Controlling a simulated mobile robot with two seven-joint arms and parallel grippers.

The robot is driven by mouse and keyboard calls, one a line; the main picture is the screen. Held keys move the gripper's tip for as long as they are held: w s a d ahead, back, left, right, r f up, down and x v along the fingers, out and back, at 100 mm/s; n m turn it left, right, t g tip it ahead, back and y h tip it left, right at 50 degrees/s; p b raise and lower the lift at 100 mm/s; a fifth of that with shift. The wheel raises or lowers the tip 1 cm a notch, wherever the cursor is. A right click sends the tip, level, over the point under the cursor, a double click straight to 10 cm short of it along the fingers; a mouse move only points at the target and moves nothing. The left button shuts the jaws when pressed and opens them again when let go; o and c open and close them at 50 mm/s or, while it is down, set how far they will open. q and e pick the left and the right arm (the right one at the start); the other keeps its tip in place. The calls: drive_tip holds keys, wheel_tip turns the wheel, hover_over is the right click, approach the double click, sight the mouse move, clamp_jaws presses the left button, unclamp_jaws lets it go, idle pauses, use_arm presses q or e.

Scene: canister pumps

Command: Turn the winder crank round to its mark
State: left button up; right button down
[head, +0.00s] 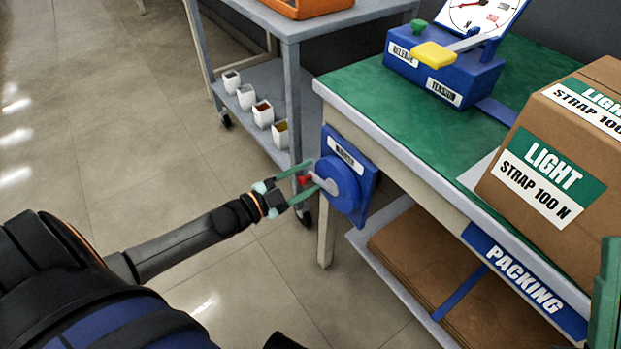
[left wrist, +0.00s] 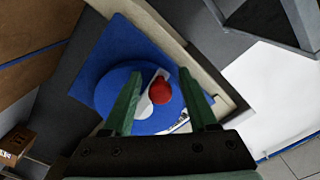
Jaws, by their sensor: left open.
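The winder (head: 341,185) is a round blue drum on a blue plate at the end of the packing bench, with a white label above it. Its crank (head: 325,185) is a short grey arm with a red knob (head: 304,180), pointing left in the head view. My left gripper (head: 304,179) is open, its green fingers on either side of the knob. In the left wrist view the red knob (left wrist: 161,90) lies between the fingers; contact cannot be told. I cannot make out the mark. A green piece, apparently my right gripper (head: 606,300), shows at the right edge.
The green-topped packing bench (head: 400,120) carries a blue tensioner (head: 440,75) with a yellow-ended lever and a cardboard box (head: 560,150). A grey trolley (head: 292,90) with several small white cups stands close behind the left gripper. The floor at left is clear.

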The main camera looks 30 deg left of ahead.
use_arm(q)
drive_tip(key=shift+w+d, duration=0.2)
drive_tip(key=shift+w, duration=0.3)
clamp_jaws()
drive_tip(key=shift+a+r, duration=0.1)
drive_tip(key=shift+r, duration=0.15)
idle(0.9)
